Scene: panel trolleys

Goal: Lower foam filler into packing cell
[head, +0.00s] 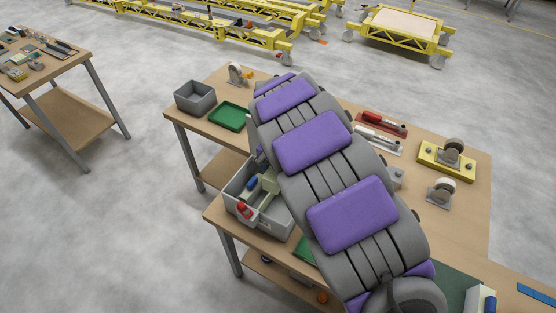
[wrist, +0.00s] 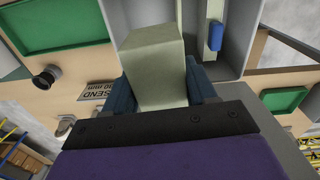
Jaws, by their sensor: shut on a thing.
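The foam filler (wrist: 155,62) is a pale green block in the wrist view. My gripper (wrist: 163,88) is shut on it, with a blue finger on each side. The grey packing box (wrist: 248,25) lies beyond and around the block's far end, with a divider wall beside it. The block's far end overlaps one cell, but I cannot tell how deep it sits. The box (head: 238,209) also shows in the head view, left of my arm, which hides its right part and my gripper. A pale green piece shows inside it there.
A neighbouring cell holds a pale strip and a blue item (wrist: 215,36). A red item (head: 244,210) is also in the box. Green trays (head: 229,116), a grey bin (head: 195,97) and casters (head: 441,192) stand on the table. Yellow trolleys are far behind.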

